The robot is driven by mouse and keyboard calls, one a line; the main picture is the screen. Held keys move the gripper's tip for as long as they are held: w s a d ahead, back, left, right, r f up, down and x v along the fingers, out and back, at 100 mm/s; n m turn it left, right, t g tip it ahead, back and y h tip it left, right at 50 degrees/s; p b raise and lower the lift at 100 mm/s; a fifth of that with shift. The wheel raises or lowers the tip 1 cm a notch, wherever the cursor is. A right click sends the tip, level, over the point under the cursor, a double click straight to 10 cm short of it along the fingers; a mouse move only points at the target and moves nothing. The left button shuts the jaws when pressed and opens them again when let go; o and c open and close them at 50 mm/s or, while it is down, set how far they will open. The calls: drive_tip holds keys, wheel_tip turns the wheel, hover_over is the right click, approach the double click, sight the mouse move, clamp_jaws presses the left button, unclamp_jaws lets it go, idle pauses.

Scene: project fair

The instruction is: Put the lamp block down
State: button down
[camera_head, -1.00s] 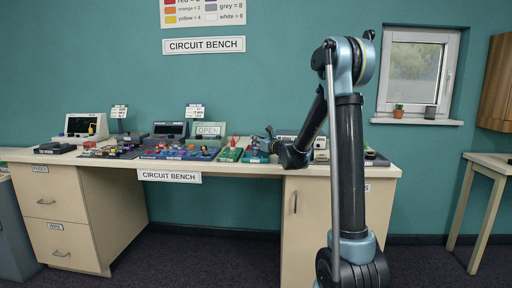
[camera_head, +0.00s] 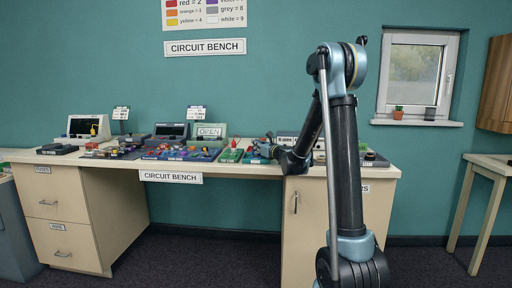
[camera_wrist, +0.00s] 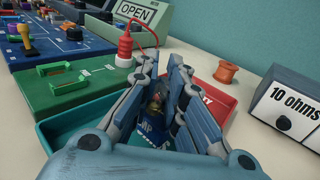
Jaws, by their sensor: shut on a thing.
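The lamp block (camera_wrist: 153,131) is a small blue block with white lettering, partly readable as "MP", and a small bulb on top. In the wrist view my gripper (camera_wrist: 164,82) is shut on it, with one finger on each side hiding much of it. The block is over a teal tray (camera_wrist: 52,143), with a red tray (camera_wrist: 218,102) beside it on the right. I cannot tell whether the block touches a surface. In the head view my gripper (camera_head: 271,148) is small and low over the bench, and the block cannot be made out.
An orange spool (camera_wrist: 226,72) and a "10 ohms" box (camera_wrist: 287,108) stand to the right, with bare bench top between.

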drive_tip(key=c, duration=1.6)
unclamp_jaws()
drive_tip(key=shift+s+f, duration=0.3)
drive_tip(key=shift+s, duration=0.05)
drive_tip(key=shift+r, duration=0.1)
